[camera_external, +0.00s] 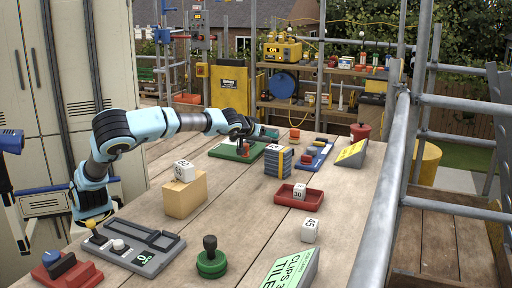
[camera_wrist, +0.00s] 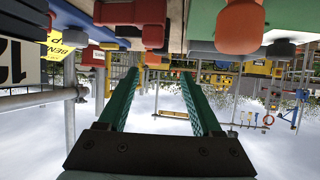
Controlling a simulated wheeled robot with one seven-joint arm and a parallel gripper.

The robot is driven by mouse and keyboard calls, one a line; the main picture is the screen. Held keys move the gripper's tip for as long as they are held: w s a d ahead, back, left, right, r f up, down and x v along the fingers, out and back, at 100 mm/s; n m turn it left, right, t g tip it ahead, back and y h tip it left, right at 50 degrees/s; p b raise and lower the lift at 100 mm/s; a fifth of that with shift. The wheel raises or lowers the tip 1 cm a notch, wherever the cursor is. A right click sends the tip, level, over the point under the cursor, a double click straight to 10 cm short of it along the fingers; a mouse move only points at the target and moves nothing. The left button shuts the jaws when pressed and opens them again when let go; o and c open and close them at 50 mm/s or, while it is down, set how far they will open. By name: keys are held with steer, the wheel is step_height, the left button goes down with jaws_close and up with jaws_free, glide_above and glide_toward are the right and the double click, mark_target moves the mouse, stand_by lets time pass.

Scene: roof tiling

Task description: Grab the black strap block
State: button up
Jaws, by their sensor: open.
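The task's black strap block cannot be picked out for certain. The nearest match in the external view is a dark grey layered block (camera_external: 285,163) with a yellow strap, standing upright mid-table. My gripper (camera_external: 272,132) is behind and slightly left of it, apart from it, with its teal fingers pointing right. In the wrist view, which appears upside down, my gripper (camera_wrist: 160,76) has its two green fingers spread. Nothing is between them. Whether the strapped block shows in the wrist view I cannot tell.
Near my gripper are a green base (camera_external: 228,153), a blue tray (camera_external: 318,158) with red pieces and a yellow sign (camera_external: 351,153). A red tray (camera_external: 283,199) holds a numbered cube. A wooden block (camera_external: 184,198) carries another. A steel rail (camera_external: 386,190) runs along the right.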

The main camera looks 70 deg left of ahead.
steer(key=x, duration=0.2)
steer(key=f+x, duration=0.1)
steer(key=x, duration=0.1)
steer(key=shift+a+f+b, duration=0.1)
steer(key=shift+f+b, duration=0.05)
steer(key=shift+b, duration=0.15)
steer(key=shift+b+x, duration=0.4)
steer(key=shift+x, duration=2.9)
steer(key=shift+w, duration=0.1)
jaws_close()
